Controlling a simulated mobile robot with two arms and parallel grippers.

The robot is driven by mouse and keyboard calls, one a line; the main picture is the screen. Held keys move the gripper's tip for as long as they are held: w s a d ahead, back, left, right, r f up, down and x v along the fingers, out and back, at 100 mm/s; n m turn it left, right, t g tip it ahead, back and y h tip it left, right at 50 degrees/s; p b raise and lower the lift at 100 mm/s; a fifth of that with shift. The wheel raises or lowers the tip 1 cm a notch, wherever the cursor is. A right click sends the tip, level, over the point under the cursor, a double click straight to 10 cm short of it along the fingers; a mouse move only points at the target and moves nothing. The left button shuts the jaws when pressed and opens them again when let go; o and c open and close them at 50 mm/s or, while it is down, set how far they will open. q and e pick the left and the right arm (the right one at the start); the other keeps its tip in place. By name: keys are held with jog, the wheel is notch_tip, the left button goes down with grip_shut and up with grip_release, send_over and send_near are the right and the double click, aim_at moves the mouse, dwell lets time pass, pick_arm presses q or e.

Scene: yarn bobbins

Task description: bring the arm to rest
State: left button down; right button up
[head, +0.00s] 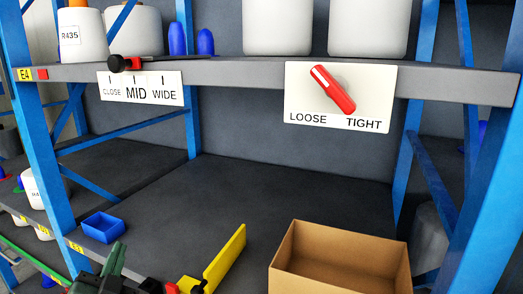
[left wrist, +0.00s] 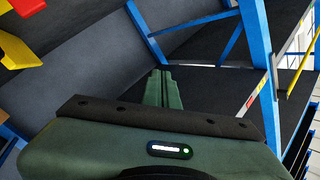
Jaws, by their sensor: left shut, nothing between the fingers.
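My left gripper (head: 117,252) is green and shows at the bottom left of the head view, in front of the lower shelf. In the left wrist view its fingers (left wrist: 160,88) are together with nothing between them, and they point over the dark shelf. No object is held.
An open cardboard box (head: 339,262) is further right. Blue posts (head: 45,140) flank the shelf. The upper board carries a slider (head: 119,63) and a red knob (head: 332,90). Mid-shelf is clear.

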pick_arm(q)
jog(key=s+d+f+n+g, duration=0.1)
jog(key=s+f+g, duration=0.2)
jog(key=f, duration=0.4)
jog(key=s+f+n+g, duration=0.1)
jog(key=s+f+g, duration=0.1)
jog(key=f, duration=0.4)
jog(key=s+d+f+g+h, duration=0.1)
jog(key=s+d+f+g, duration=0.2)
jog(key=s+f, duration=0.35)
jog(key=s+d+f+n+g+h, duration=0.1)
jog(key=s+d+f+g+h, duration=0.15)
jog(key=s+f+g, duration=0.4)
jog(key=s+d+f+g+h, duration=0.1)
jog(key=s+d+f, duration=0.25)
jog(key=s, duration=0.55)
notch_tip(320, 180, down, 28)
jog(key=s, duration=0.2)
jog(key=s+a+f+g, duration=0.1)
jog(key=s+a+f, duration=0.1)
jog(key=s+f, duration=0.5)
jog(key=s+a+f+g, duration=0.1)
jog(key=s+f, duration=0.6)
jog(key=s, duration=0.2)
jog(key=shift+a+f, duration=0.25)
jog(key=shift+a, duration=0.1)
jog(key=shift+y, duration=0.25)
